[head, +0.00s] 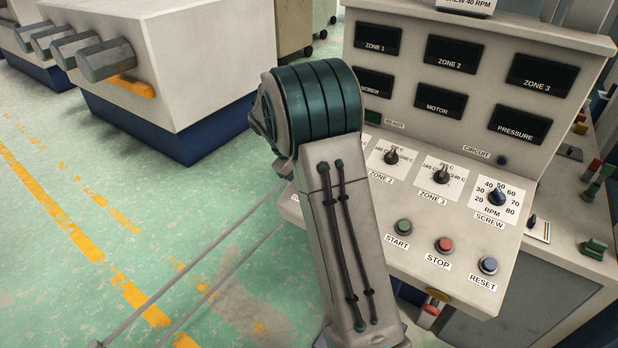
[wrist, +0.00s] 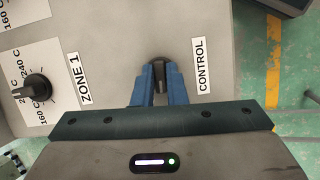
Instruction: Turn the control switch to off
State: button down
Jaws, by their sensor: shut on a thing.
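The control switch (wrist: 158,70) is a dark knob on the grey panel in the wrist view, beside the label CONTROL. My gripper (wrist: 157,72) has its two blue fingers at the knob, one on each side, and is shut on it. The fingers hide part of the knob, and I cannot read its setting. In the head view my arm covers that part of the panel, so the switch and my gripper are hidden there.
The ZONE 1 knob (wrist: 37,87) is left of my fingers in the wrist view. In the head view the START (head: 404,227), STOP (head: 444,244) and RESET (head: 488,265) buttons and the SCREW dial (head: 496,198) are right of my arm. Green floor (head: 60,240) lies open at left.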

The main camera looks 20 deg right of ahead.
jog(key=shift+n, duration=0.5)
jog(key=c, duration=1.5)
grip_release()
jog(key=shift+o, duration=0.2)
jog(key=shift+a+r, duration=0.1)
jog(key=shift+r, duration=0.05)
jog(key=v, duration=1.3)
jog(key=shift+a+r+b, duration=0.2)
jog(key=shift+a+b, duration=0.05)
jog(key=shift+b, duration=0.2)
jog(key=s+a+f+m+t+y, duration=0.2)
jog(key=s+m, duration=0.1)
jog(key=s, duration=1.1)
jog(key=s+a+f+m+t+y, duration=0.2)
jog(key=s+m+y, duration=0.1)
jog(key=s, duration=1.1)
jog(key=shift+s+a, duration=0.3)
jog(key=shift+a, duration=0.05)
